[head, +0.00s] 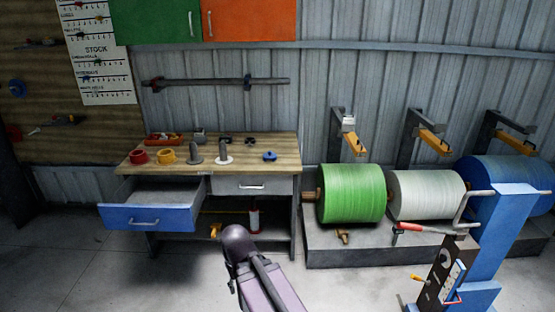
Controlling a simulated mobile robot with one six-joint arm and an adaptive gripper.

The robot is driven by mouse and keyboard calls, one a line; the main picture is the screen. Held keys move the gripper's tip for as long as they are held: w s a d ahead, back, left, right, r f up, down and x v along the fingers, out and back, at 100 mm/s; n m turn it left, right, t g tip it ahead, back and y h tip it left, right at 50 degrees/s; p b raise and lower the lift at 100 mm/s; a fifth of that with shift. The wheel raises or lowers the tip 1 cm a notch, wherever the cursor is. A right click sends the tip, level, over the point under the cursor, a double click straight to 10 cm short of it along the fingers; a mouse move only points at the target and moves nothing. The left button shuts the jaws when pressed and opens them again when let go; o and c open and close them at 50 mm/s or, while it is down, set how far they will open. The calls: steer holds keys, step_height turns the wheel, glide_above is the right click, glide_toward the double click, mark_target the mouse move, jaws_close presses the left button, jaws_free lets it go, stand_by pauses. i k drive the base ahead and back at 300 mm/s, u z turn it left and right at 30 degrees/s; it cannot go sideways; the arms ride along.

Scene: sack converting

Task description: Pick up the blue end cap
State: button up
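The blue end cap (269,156) lies on the wooden top of the workbench (240,144), toward its right side. It is small, with a raised middle, and nothing touches it. Part of my arm rises from the bottom of the head view and ends in a dark rounded joint in front of the bench, below the cap in the picture. I cannot make out my gripper or its fingers.
On the bench stand a red ring (138,156), a yellow ring (167,156), a grey spindle (195,153) and a white-based spindle (223,153). A blue drawer (150,218) is pulled open. Green (350,195) and white (428,194) rolls stand right of the bench.

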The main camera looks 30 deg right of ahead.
mark_target(269, 155)
steer(key=z, duration=5)
steer(key=i, duration=0.1)
steer(key=u, duration=3.2)
steer(key=i, duration=1.65)
